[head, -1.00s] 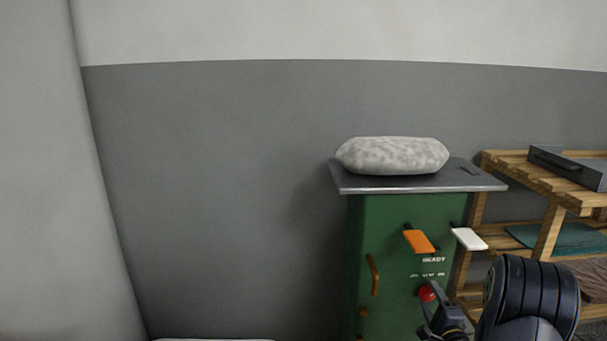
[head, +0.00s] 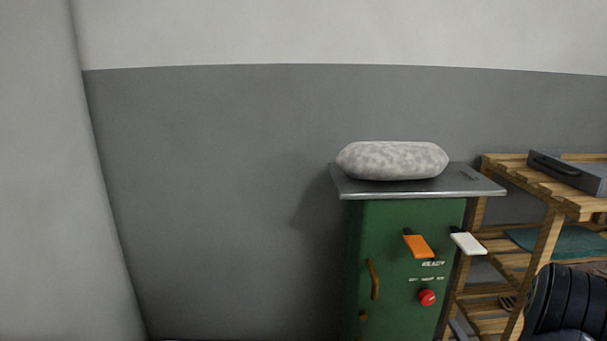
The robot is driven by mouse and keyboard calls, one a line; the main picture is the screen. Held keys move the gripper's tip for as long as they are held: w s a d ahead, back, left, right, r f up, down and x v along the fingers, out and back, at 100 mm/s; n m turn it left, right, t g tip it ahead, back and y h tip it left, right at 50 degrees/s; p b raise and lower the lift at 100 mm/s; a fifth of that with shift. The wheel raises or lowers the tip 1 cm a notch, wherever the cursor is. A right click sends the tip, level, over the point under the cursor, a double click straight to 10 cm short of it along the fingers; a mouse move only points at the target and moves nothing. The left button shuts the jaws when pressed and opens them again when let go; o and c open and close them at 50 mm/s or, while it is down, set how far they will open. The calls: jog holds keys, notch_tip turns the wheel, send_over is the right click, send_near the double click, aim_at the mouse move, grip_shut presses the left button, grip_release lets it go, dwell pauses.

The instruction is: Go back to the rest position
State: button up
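A green cabinet (head: 395,232) with a grey metal top (head: 350,189) stands right of the middle in the head view. Its front carries an orange lever (head: 418,246), a white lever (head: 467,243), a red round knob (head: 427,298), a brown handle (head: 374,279) and the word READY. Part of my arm, a dark ribbed joint, shows at the lower right edge. My gripper is out of the frame, so its fingers are hidden.
A mottled grey bundle (head: 392,160) lies on the cabinet top. A wooden shelf (head: 543,237) stands to the right, with a grey metal tray (head: 572,172) on top and a teal folded cloth (head: 577,243) below. The grey wall (head: 220,180) on the left is clear.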

aim_at(429, 301)
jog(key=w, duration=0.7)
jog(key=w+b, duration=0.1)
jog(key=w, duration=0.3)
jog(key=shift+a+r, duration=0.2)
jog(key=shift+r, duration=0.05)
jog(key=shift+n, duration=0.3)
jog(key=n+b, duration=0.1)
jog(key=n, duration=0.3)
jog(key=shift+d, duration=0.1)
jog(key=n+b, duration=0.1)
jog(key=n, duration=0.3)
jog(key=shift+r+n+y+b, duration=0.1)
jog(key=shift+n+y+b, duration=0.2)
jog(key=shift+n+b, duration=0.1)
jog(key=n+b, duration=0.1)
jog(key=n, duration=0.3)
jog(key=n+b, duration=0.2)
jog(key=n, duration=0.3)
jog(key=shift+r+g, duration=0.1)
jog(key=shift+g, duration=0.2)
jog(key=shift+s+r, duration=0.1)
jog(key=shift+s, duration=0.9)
